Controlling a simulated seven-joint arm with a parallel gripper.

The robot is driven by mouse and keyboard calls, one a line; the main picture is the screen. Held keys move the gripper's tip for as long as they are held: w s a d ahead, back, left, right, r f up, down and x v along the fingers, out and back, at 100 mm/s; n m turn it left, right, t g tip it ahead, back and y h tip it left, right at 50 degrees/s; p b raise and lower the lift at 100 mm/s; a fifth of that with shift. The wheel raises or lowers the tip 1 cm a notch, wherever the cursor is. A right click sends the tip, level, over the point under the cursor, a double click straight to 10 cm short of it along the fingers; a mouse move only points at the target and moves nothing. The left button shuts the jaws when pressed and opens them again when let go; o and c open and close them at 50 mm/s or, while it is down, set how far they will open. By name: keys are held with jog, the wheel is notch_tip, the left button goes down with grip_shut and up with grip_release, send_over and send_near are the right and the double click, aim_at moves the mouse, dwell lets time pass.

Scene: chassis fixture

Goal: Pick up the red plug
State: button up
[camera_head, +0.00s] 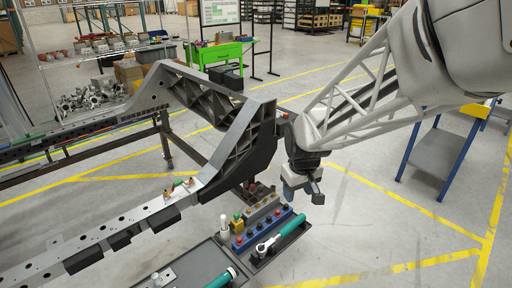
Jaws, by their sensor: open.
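Small red plugs show in the tool tray (292,244) below the chassis. One red plug (252,187) stands at the far end of a grey block (262,208). Other reddish tops stand in a row on a blue block (268,229) in front; they are too small to tell apart clearly. My gripper (303,194) hangs from the right, pointing down, a little above and to the right of the far end of these blocks. Its jaws are open and I see nothing held. The exact gap between its fingers is hard to see.
A white cylinder (224,223) and a yellow-green piece (237,218) stand left of the blocks. The large grey chassis frame (232,150) rises close behind and left. A blue-legged cart (438,152) stands right; floor between is clear.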

jog(key=w+a+f+n, duration=0.2)
jog(key=w+a+f, duration=0.4)
jog(key=w+f, duration=0.15)
jog(key=n+g, duration=0.1)
jog(key=n, duration=0.4)
send_over(239, 238)
notch_tip(239, 238, down, 25)
jog(key=shift+s+r, duration=0.1)
jog(key=shift+a+f, duration=0.15)
jog(key=shift+f, duration=0.25)
jog(key=shift+f, duration=1.3)
jog(key=shift+f, duration=0.1)
jog(key=shift+d+f, duration=0.2)
jog(key=shift+f, duration=2.3)
